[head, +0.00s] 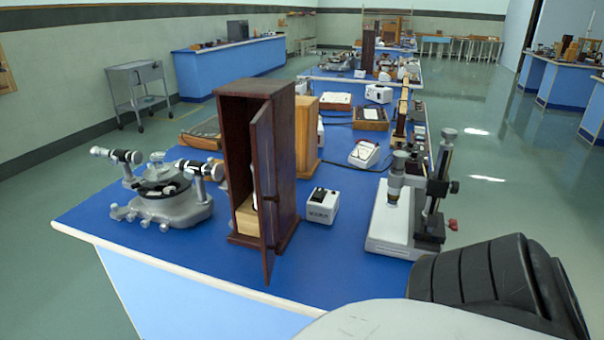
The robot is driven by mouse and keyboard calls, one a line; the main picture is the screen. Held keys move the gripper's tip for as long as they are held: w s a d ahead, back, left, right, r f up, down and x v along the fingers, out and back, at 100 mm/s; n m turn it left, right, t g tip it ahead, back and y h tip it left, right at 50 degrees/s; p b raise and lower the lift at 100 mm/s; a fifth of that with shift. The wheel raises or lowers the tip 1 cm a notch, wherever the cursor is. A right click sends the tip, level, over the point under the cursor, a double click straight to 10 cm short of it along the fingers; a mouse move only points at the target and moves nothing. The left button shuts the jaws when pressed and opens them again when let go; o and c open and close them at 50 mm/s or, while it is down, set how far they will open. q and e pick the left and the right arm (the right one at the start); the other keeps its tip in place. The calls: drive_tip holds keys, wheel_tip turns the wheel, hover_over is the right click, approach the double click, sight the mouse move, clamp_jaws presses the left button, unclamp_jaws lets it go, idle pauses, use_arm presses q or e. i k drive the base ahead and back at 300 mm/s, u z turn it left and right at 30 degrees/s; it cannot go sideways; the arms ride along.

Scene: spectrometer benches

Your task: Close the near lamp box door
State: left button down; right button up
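The near lamp box (285,165) is a tall dark-brown wooden cabinet standing upright near the front edge of the blue bench top. Its narrow door (264,190) stands ajar, swung out toward me, with a small dark knob on its face. Through the gap I see a pale wooden block (247,216) and something white inside; the rest of the interior is hidden. Neither of my grippers shows in the head view. Only a dark and pale part of my own body fills the lower right.
A grey spectrometer (165,195) stands left of the box. A small white power unit (322,206) and a measuring microscope (410,215) stand to its right. A lighter wooden box (307,137) is close behind. The bench top (225,262) is bare in front.

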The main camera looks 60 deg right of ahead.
sight(262, 128)
drive_tip(key=z, duration=1.7)
drive_tip(key=i, duration=0.5)
drive_tip(key=z, duration=1.25)
drive_tip(key=k, duration=0.4)
drive_tip(key=u, duration=0.35)
